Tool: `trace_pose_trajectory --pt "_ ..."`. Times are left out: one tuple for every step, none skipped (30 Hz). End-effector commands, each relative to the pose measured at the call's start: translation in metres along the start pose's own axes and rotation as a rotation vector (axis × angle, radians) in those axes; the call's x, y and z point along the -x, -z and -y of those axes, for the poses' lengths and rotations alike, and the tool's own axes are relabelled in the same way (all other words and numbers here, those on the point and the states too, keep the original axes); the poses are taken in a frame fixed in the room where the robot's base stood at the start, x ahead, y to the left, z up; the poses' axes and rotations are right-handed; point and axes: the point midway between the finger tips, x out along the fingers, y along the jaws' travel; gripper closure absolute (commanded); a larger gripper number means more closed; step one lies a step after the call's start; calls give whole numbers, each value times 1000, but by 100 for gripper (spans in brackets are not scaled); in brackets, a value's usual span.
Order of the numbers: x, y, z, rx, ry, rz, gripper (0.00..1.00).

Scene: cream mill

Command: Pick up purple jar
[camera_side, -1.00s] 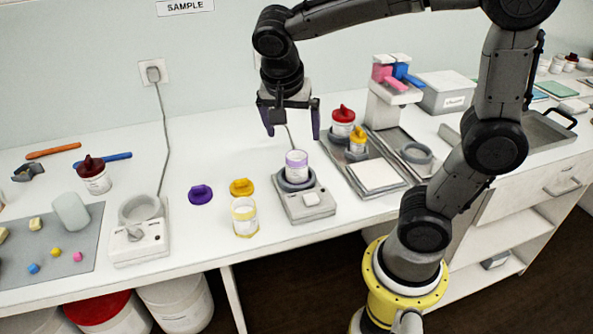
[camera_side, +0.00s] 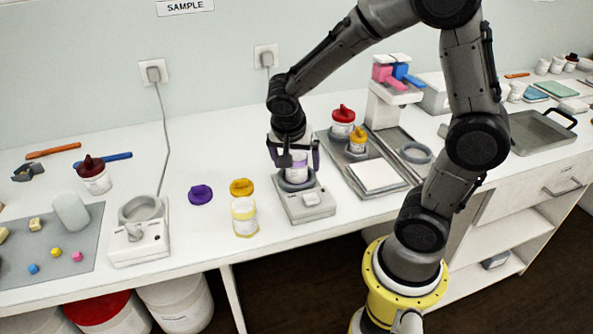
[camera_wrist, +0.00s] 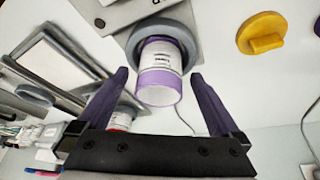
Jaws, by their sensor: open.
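The purple jar (camera_side: 297,168) is white with a purple rim band and stands upright in the grey ring of a small white device (camera_side: 306,204). In the wrist view the jar (camera_wrist: 159,78) has no lid and its open purple rim faces the camera. My gripper (camera_side: 293,163) is open around the upper part of the jar in the side view. In the wrist view the fingers of my gripper (camera_wrist: 160,80) are on either side of the jar, with a gap visible on each side. The fingers partly hide the jar in the side view.
A purple lid (camera_side: 201,194) and a yellow lid (camera_side: 241,187) lie left of the device, near an open yellow jar (camera_side: 244,217).

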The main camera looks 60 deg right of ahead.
Motion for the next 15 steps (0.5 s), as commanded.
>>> trace_pose_trajectory --pt "-3 0 0 0 -1 1 0" --pt "-4 0 0 -1 0 1 0" --pt "-4 0 0 -1 1 1 0" --pt "-4 0 0 -1 1 1 0" --pt "-4 0 0 -1 1 1 0" --pt "-4 0 0 -1 1 1 0" --pt "-4 0 0 -1 1 1 0" --pt "-4 0 0 -1 1 1 0" --pt "-4 0 0 0 1 1 5" --pt "-4 0 0 0 1 1 11" --pt "-4 0 0 0 1 1 16" --pt "-4 0 0 0 1 0 23" --pt "-4 0 0 0 1 0 29" --pt "-4 0 0 0 1 0 34" --pt "-4 0 0 0 1 0 41"
